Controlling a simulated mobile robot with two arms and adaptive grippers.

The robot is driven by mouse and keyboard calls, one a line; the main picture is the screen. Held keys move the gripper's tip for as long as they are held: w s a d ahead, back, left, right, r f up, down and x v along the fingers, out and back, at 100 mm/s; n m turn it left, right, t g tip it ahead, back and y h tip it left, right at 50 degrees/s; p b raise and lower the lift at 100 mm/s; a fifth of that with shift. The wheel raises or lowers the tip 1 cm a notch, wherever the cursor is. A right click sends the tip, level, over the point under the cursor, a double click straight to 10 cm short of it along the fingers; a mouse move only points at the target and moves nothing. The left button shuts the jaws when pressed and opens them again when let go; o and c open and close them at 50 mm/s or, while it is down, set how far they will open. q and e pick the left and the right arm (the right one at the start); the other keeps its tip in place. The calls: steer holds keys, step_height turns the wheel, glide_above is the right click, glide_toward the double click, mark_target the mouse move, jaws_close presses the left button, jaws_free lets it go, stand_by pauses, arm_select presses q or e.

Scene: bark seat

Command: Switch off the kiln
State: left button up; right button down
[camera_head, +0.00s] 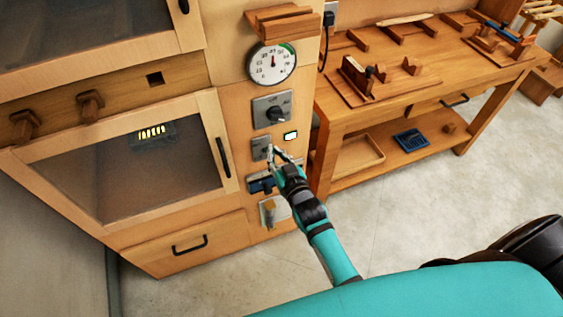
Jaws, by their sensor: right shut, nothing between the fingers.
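The kiln (165,225) is a tall wooden cabinet on the left with dark glass doors. Small yellow bars (152,132) glow behind the lower glass. My right gripper (273,153) is shut and empty at the right edge of this small plate. Its fingers partly hide the plate; I cannot tell whether they touch it. My left gripper is out of view.
A dark blue fitting (260,185) and a pale plate with a brass-coloured part (270,211) sit lower on the panel. A wooden workbench (345,114) with wooden tools stands right of the kiln. The floor (420,215) in front is clear.

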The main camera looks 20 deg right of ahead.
steer(key=shift+w+f, duration=0.15)
steer(key=shift+w, duration=1.25)
steer(key=shift+a, duration=0.1)
